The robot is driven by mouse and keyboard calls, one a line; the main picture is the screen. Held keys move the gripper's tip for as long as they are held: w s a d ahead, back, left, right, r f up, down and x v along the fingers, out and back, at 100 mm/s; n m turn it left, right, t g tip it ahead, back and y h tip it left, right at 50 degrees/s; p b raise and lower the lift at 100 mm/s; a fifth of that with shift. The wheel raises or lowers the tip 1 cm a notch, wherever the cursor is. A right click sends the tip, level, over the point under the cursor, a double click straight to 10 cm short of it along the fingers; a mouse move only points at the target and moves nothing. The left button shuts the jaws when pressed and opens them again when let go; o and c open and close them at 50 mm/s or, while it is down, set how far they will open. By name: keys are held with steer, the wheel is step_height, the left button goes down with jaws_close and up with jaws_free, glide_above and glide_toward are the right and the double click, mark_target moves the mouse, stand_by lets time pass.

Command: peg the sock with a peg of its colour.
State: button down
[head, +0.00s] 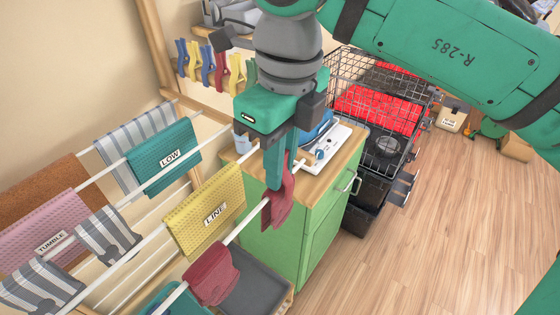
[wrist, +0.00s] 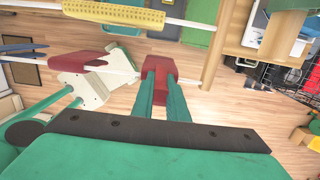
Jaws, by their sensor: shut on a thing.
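The dark red sock (head: 212,276) hangs over the front white rail, low in the head view. It also shows left of centre in the wrist view (wrist: 88,58). My gripper (head: 276,183) points down beside the far part of that rail, up and right of the sock. Its green fingers are shut on a red peg (head: 281,207), whose lower legs hang below the fingertips. The wrist view shows the peg (wrist: 159,68) between the fingertips, apart from the sock. I cannot tell whether the peg touches the rail.
Several coloured pegs (head: 208,66) hang under the back shelf. A yellow LINE cloth (head: 205,209), teal LOW cloth (head: 163,157) and pink TUMBLE cloth (head: 48,232) hang on other rails. A green cabinet (head: 322,215) stands close behind my gripper. Open floor (head: 430,245) lies to the right.

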steer(key=shift+s+a+f, duration=0.1)
steer(key=shift+f, duration=0.2)
steer(key=c, duration=1.7)
jaws_free()
steer(key=shift+c, duration=0.2)
